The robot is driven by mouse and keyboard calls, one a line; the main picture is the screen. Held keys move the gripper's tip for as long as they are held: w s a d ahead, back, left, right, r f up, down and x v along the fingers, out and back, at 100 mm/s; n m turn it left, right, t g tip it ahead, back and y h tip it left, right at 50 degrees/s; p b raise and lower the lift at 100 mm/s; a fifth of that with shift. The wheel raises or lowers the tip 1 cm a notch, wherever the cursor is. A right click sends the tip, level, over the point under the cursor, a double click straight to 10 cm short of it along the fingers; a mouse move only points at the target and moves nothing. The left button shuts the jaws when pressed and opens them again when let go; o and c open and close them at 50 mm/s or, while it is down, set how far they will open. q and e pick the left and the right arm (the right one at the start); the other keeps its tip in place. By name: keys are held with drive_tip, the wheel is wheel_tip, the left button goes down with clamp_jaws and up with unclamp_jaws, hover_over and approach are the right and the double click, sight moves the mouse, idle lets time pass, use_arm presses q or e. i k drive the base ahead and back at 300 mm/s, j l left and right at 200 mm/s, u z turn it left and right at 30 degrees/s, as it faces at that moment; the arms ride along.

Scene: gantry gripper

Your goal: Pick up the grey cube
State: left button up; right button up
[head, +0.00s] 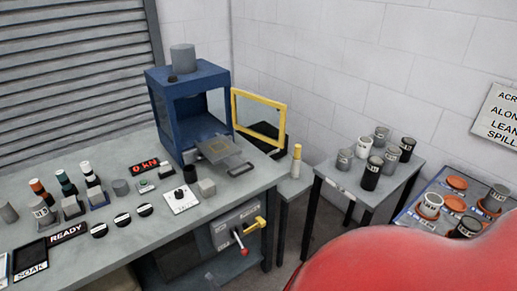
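A small light grey cube (207,187) sits on the grey workbench (112,239), near its front right edge. It is just right of a white panel with a black knob (181,200). Nothing lies on top of it. Another small pale grey block (166,171) stands farther back, beside a small device with a green button. Neither of my grippers is in view.
A blue machine frame (157,108) with an open yellow-edged door (234,108) stands behind the cube. A side table (345,178) holds several canisters.

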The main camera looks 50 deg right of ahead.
sight(207, 188)
drive_tip(key=z, duration=1)
